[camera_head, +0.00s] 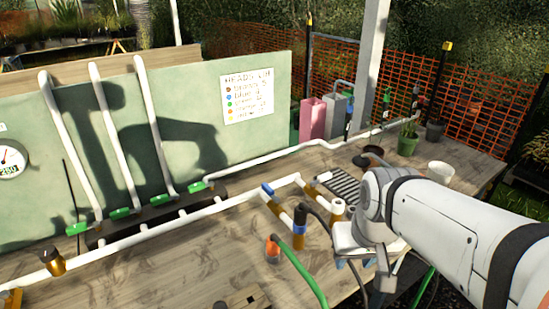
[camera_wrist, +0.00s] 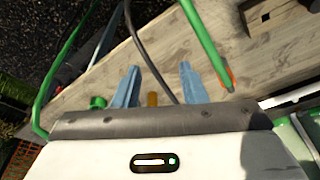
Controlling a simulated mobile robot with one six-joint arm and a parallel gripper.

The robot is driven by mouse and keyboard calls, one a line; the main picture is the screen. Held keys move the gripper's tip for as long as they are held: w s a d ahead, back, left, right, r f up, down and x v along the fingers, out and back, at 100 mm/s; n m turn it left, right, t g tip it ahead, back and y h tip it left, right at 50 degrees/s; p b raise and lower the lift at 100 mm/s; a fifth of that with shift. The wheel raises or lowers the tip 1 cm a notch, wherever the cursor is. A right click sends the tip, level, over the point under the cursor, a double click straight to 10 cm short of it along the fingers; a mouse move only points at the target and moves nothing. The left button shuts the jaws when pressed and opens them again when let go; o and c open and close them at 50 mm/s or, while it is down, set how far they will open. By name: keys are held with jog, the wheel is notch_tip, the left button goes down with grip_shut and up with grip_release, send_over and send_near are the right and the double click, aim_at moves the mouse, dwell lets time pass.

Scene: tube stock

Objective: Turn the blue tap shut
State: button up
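The blue tap (camera_head: 267,188) has a small blue handle and sits on the white pipework on the bench, left of my gripper in the head view. I cannot make it out in the wrist view. My gripper (camera_head: 354,264) is to the right of the tap and nearer the camera, apart from it. In the wrist view its two blue fingers (camera_wrist: 158,70) stand well apart with nothing held between them. The head view shows the fingers only small and partly hidden.
Green taps (camera_head: 122,213) line the pipes on the left. A brass-coloured upright with a blue band (camera_head: 300,222), a green hose (camera_head: 302,270) and a dark cable lie between tap and gripper. A white pot (camera_head: 440,172) stands to the right. The front-left bench (camera_head: 170,275) is mostly clear.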

aim_at(268, 186)
jog(key=w+a+r+n, duration=0.1)
jog(key=w+a, duration=0.1)
jog(key=w, duration=0.3)
jog(key=w+a+n+p, duration=0.1)
jog(key=w+a, duration=0.1)
jog(key=w, duration=0.4)
jog(key=w+a+r+n+y, duration=0.1)
jog(key=w+a, duration=0.2)
jog(key=w, duration=0.3)
jog(key=shift+a+r, duration=0.1)
jog(key=shift+r, duration=0.2)
jog(key=w+a+f+n, duration=0.1)
jog(key=w+a, duration=0.1)
jog(key=w, duration=0.2)
jog(key=w+a+f+n+p, duration=0.1)
jog(key=w+a, duration=0.2)
jog(key=w, duration=0.1)
jog(key=w+a+f+n+y, duration=0.1)
jog(key=w+a, duration=0.2)
jog(key=w, duration=0.1)
jog(key=shift+w+a+t, duration=0.2)
jog(key=shift+a+t, duration=0.05)
jog(key=shift+t, duration=0.15)
jog(key=x, duration=0.2)
jog(key=p+x, duration=0.1)
jog(key=x, duration=0.5)
jog(key=shift+w+a, duration=0.35)
grip_shut()
jog(key=shift+d, duration=0.1)
